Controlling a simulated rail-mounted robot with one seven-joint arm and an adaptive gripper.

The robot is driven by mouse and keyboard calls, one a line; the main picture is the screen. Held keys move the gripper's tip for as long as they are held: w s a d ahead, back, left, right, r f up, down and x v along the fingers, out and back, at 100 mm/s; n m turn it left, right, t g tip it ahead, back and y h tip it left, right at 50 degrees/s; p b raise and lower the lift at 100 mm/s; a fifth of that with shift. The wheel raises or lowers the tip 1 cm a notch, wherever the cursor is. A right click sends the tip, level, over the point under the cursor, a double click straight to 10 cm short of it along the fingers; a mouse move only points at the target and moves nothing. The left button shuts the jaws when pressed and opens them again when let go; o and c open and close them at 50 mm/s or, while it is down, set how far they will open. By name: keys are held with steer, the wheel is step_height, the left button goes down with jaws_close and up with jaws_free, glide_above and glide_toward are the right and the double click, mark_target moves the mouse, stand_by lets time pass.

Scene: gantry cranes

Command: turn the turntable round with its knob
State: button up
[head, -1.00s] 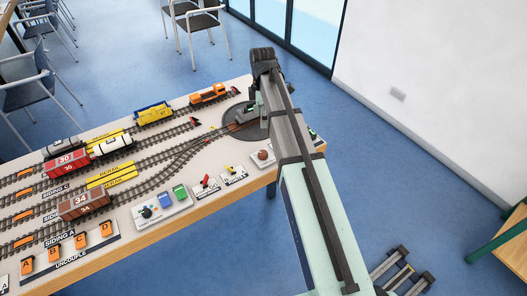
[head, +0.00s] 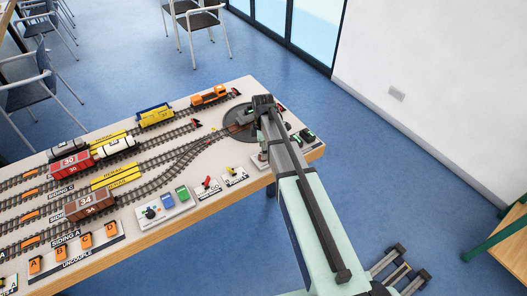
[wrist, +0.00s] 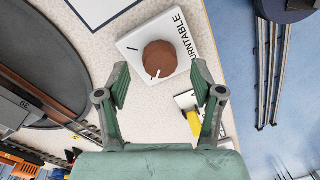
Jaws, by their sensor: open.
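The turntable (head: 232,121) is a dark round disc with a track across it at the table's right end. Its edge also fills the left of the wrist view (wrist: 62,45), with a grey vehicle on the track. The knob (wrist: 160,58) is brown and round, on a white plate marked TURNTABLE; its white pointer line faces the bottom of the wrist picture. My gripper (wrist: 161,84) is open and empty, its green fingers apart. The knob appears beyond the fingertips, between them in the picture; I see no contact. In the head view my arm hides the gripper.
A small panel with a yellow lever (wrist: 194,121) sits beside the right finger.

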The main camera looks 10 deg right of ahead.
steer(key=shift+s+f, duration=0.1)
steer(key=shift+f, duration=1.1)
steer(key=c, duration=1.1)
steer(key=shift+c, duration=0.2)
